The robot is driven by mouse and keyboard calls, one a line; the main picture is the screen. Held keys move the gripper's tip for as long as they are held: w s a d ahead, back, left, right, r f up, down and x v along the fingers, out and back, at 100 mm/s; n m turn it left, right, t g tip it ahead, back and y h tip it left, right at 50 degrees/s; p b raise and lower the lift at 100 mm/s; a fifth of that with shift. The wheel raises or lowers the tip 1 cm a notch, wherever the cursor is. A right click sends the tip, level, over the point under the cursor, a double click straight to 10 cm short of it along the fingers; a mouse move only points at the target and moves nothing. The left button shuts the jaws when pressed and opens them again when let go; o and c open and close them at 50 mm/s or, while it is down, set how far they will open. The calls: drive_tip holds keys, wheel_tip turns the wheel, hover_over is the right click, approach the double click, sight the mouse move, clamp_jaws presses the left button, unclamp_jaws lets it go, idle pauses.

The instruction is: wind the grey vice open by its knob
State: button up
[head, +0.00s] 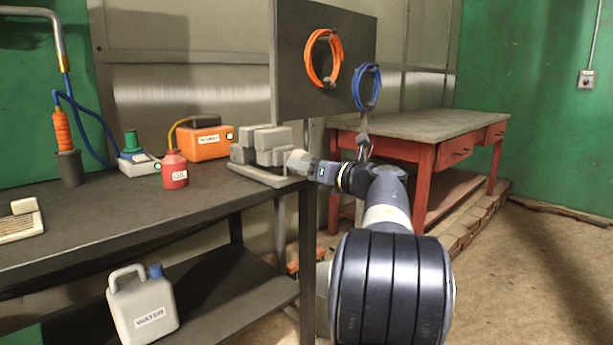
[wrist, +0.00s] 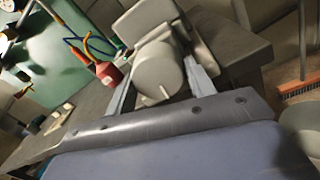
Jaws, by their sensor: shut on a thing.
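The grey vice (head: 262,146) stands on the dark bench near its right end. Its round grey knob (wrist: 156,76) faces my gripper and carries a pale line on its face, tilted in the wrist view. My gripper (head: 303,164) reaches in from the right and is shut on the knob, with one finger on each side in the wrist view. The vice body (wrist: 148,22) lies just beyond the knob. How wide the vice's jaws stand apart is hard to tell from here.
A red oil can (head: 174,170), an orange box (head: 205,143) and a white device (head: 140,165) stand left of the vice on the bench (head: 110,208). A dark panel (head: 300,75) with orange and blue coils rises behind. A red table (head: 425,125) stands at the right.

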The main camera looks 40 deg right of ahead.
drive_tip(key=n+b, duration=0.1)
drive_tip(key=n, duration=0.6)
drive_tip(key=n+h+b, duration=0.1)
drive_tip(key=n+b, duration=0.1)
drive_tip(key=n, duration=0.5)
drive_tip(key=n+b, duration=0.1)
drive_tip(key=n, duration=0.6)
drive_tip(key=shift+d+r+g, duration=0.1)
drive_tip(key=shift+r+g, duration=0.15)
drive_tip(key=shift+g, duration=0.05)
idle(0.4)
drive_tip(key=o, duration=1)
drive_tip(key=shift+c, duration=0.2)
